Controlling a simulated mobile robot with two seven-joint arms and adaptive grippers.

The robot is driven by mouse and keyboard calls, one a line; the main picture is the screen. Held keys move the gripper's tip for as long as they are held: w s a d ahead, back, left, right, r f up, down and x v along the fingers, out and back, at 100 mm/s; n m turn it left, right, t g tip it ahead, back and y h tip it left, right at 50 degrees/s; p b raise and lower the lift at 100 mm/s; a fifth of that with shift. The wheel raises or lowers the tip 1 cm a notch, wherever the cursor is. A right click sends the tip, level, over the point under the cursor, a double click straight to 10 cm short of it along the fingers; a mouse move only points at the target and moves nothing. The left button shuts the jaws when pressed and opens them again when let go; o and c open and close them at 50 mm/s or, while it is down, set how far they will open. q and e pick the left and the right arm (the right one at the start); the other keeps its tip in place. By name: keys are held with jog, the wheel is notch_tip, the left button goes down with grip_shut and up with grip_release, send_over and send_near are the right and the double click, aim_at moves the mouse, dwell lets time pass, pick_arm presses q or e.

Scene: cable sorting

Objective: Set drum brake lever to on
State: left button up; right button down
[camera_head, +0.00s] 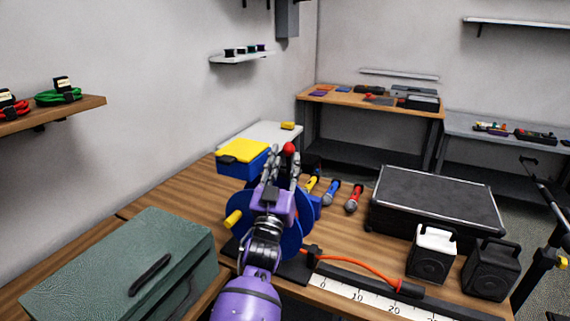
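The cable drum (290,232) is blue and stands on the wooden bench, largely hidden behind my purple arm. A yellow handle (233,219) sticks out at its left. The brake lever's red ball knob (289,149) shows at the top, by my fingertips; its shaft is hidden, so I cannot tell its setting. My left gripper (281,162) is raised in front of the drum with its fingers spread apart. The knob is close to the right finger; I cannot tell whether they touch. My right gripper is out of view.
An orange cable (358,263) runs right from the drum above a white ruler strip (350,296). A green case (125,262) lies left, a blue-yellow box (242,158) behind. Screwdriver-like tools (331,193), a black case (436,200) and two speaker-like boxes (432,252) stand right.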

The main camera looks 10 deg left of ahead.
pick_arm(q)
jog(key=shift+s+f, duration=0.1)
jog(key=shift+f, duration=0.15)
jog(key=shift+s+f, duration=0.2)
jog(key=v, duration=1.1)
jog(key=shift+s+r, duration=0.15)
jog(key=shift+s, duration=0.05)
